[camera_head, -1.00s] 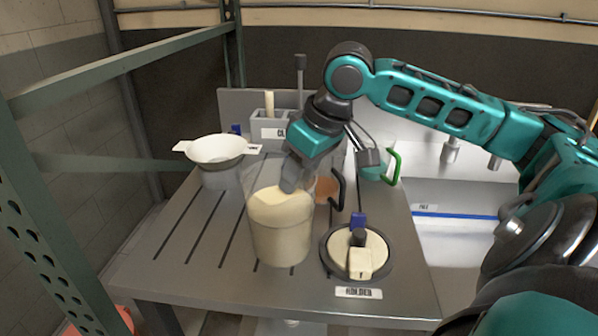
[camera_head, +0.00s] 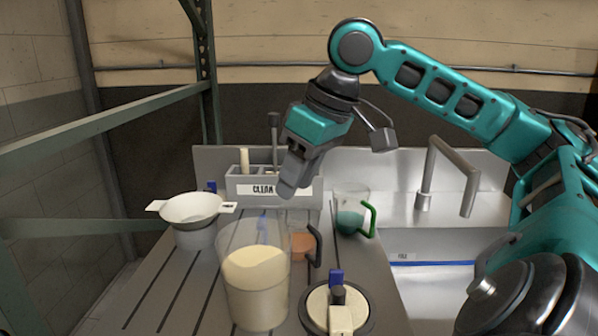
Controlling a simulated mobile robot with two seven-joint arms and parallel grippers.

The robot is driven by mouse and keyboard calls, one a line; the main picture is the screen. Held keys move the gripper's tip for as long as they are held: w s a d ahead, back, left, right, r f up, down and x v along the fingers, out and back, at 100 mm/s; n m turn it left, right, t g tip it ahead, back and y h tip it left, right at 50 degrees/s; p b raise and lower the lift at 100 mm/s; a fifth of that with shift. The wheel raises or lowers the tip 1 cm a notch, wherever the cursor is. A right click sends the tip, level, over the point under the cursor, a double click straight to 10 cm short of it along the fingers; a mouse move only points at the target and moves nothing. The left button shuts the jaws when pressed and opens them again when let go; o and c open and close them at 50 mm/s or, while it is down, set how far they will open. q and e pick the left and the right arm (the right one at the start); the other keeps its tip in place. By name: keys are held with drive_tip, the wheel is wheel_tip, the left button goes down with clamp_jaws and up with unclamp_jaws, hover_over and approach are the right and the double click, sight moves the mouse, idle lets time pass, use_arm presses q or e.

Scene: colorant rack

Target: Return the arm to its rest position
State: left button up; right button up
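My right gripper (camera_head: 291,180) hangs above the bench, in front of the grey holder labelled CLEAN and above the large clear container (camera_head: 257,284) of cream-coloured contents. It touches nothing that I can see, and its fingers point down. The fingers overlap in this view, so their opening is unclear. My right arm (camera_head: 440,85) reaches in from the right, bent high at the elbow. My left gripper is out of view.
A white strainer (camera_head: 191,208) sits on a pot at left. A green-handled jug (camera_head: 351,212) and a dark-handled cup (camera_head: 303,243) stand behind the container. A round lidded holder (camera_head: 316,302) is at front. A sink with a tap (camera_head: 424,190) lies right; a rack post (camera_head: 207,75) stands left.

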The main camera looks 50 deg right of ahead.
drive_tip(key=shift+r, duration=0.25)
idle(0.4)
